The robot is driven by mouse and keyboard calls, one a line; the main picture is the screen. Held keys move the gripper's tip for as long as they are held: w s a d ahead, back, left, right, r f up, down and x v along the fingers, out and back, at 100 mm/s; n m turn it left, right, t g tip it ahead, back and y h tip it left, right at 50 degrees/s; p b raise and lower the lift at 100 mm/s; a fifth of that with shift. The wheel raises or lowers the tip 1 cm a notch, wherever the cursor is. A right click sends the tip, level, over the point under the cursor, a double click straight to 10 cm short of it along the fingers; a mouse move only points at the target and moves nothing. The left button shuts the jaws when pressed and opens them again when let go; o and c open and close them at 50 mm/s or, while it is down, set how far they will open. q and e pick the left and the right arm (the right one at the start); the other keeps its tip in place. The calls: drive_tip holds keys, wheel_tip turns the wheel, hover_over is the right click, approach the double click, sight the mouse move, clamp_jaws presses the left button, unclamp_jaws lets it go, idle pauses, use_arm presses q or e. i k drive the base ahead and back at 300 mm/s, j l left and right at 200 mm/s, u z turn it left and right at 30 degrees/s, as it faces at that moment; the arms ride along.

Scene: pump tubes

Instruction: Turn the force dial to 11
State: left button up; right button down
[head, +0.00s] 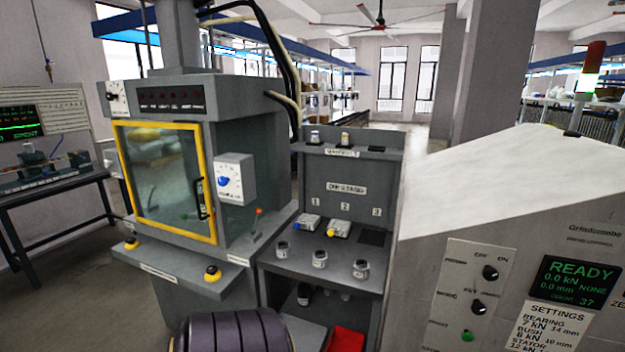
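A white dial plate with a blue knob (223,181) sits on a grey box on the press's right side. Its caption is too small to read surely, and I cannot tell which number the knob points to. A second white dial with a dark knob (115,97) is at the press's upper left; its label is also unreadable. The control screen (572,283) at right reads READY, 0.0 kN, NONE, 0.0 mm. The press (215,110) has a yellow-framed glass door (165,180), which looks shut. Neither of my grippers is in view.
A settings card (550,328) and switches (490,272) are on the right cabinet. A grey shelf stand (345,175) holds small jars and parts beside the press. A dark ribbed form stands in front.

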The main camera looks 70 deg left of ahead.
sight(221, 181)
drive_tip(key=u, duration=2.8)
